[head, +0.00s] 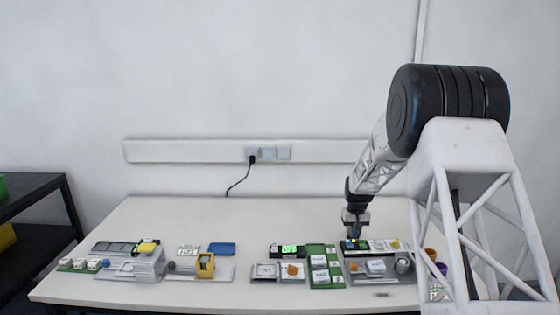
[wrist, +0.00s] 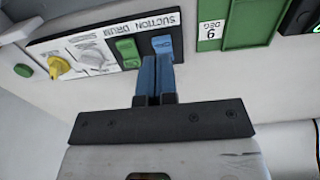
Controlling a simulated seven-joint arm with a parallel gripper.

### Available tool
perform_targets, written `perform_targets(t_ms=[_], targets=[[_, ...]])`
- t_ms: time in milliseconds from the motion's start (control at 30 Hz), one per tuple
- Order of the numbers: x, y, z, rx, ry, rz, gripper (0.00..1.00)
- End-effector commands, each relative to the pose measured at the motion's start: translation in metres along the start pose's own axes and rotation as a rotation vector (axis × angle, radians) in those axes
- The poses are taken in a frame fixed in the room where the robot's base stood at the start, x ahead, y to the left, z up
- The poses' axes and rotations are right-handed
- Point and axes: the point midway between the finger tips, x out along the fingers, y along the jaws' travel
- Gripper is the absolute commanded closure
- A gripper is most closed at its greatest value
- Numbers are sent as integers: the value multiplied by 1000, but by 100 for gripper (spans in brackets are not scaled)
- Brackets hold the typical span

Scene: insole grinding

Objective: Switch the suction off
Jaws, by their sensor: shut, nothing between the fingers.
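A black-and-white control panel (head: 375,245) stands at the right of the table. In the wrist view, its label, upside down, reads "SUCTION DRUM" (wrist: 140,27). A blue switch (wrist: 162,44) lies by the word SUCTION and a green switch (wrist: 128,50) by DRUM. My gripper (wrist: 157,60) is shut and empty, its blue fingertips right at the near edge of the blue switch. I cannot tell whether they touch it. In the head view my gripper (head: 353,236) points down at the panel's left end. The switch positions are unclear.
A green tray (head: 325,268) stands just left. A lit green display (head: 289,249) and other fixtures fill the table's middle and left. The table's back strip (head: 230,212) is clear.

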Motion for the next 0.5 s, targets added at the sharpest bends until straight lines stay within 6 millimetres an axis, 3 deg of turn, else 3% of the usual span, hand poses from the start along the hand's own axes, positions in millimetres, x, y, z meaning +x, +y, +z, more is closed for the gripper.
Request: perform_targets(t_ms=[500], targets=[[-18,0,0,0,0,0,100]])
